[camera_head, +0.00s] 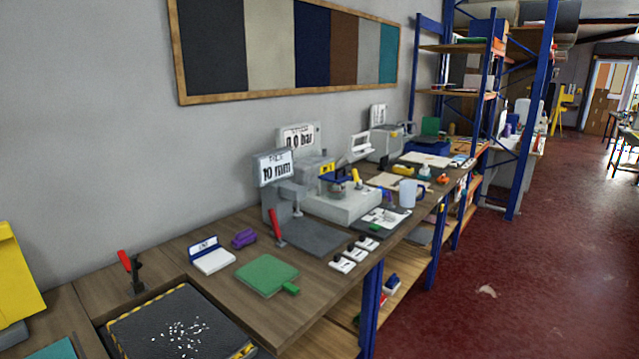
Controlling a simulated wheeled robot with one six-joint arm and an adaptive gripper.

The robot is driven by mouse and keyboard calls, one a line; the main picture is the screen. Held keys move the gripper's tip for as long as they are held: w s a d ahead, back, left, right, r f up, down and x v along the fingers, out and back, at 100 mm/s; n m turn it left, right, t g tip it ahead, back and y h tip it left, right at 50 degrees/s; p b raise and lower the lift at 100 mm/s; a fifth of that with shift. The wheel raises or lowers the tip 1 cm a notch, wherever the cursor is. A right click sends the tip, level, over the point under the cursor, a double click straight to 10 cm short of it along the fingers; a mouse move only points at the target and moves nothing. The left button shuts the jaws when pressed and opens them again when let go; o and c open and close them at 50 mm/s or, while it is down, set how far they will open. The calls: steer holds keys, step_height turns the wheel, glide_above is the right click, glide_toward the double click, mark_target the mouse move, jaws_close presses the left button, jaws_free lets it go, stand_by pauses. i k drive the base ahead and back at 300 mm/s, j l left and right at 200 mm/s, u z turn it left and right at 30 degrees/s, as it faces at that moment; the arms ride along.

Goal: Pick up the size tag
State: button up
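I cannot pick out the size tag with certainty, since no label that small is readable. Three small white pieces with black tops, one of them here (342,264), lie in a row along the front edge of the wooden workbench (212,290). A flat green square (266,274) with a small green tab at its right corner lies left of them. A white pad with a blue upright back (211,257) stands behind it, with small unclear lettering. My gripper is not in view.
A purple object (243,238), a red-handled clamp (276,228) and a grey machine reading "10 mm" (275,170) stand behind. A mug (408,192) stands farther right. A black recessed plate (180,328) with white bits is at front left. The red floor at right is mostly clear.

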mark_target(363, 242)
steer(key=i+l+u, duration=0.1)
steer(key=i, duration=0.35)
steer(key=i+l, duration=0.2)
steer(key=i, duration=0.25)
steer(key=i+l+u, duration=0.15)
steer(key=i, duration=0.25)
